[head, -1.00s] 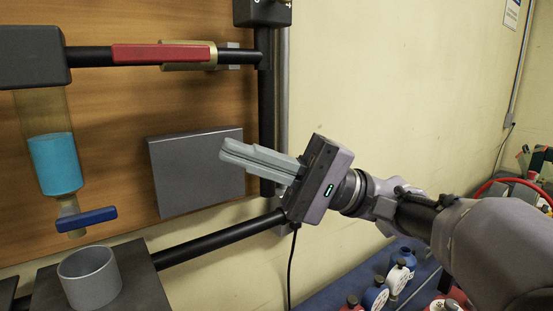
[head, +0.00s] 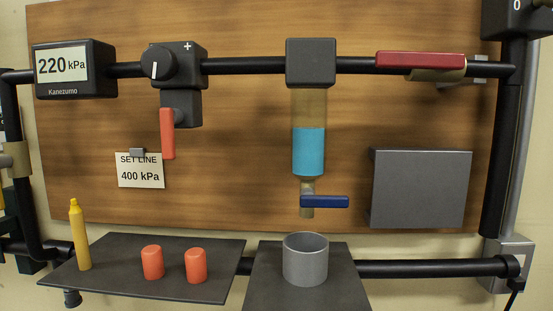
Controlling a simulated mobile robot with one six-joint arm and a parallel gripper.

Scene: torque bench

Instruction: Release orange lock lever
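The orange lock lever (head: 168,133) hangs straight down from a black block below the regulator (head: 177,65), left of centre in the head view. The regulator has a round black knob (head: 157,63) with a white mark and a plus sign. My gripper is out of the head view now, so its distance from the lever cannot be seen. The display (head: 76,69) at the upper left reads 220 kPa. A card (head: 140,171) left of the lever's lower end reads SET LINE 400 kPa.
A shelf (head: 120,286) below holds a yellow bottle (head: 81,238) and two orange-red cylinders (head: 152,262). A grey cup (head: 305,260) stands under the blue-handled valve (head: 324,202). A red lever (head: 420,60) lies along the pipe, above a grey panel (head: 421,188). The space before the lever looks clear.

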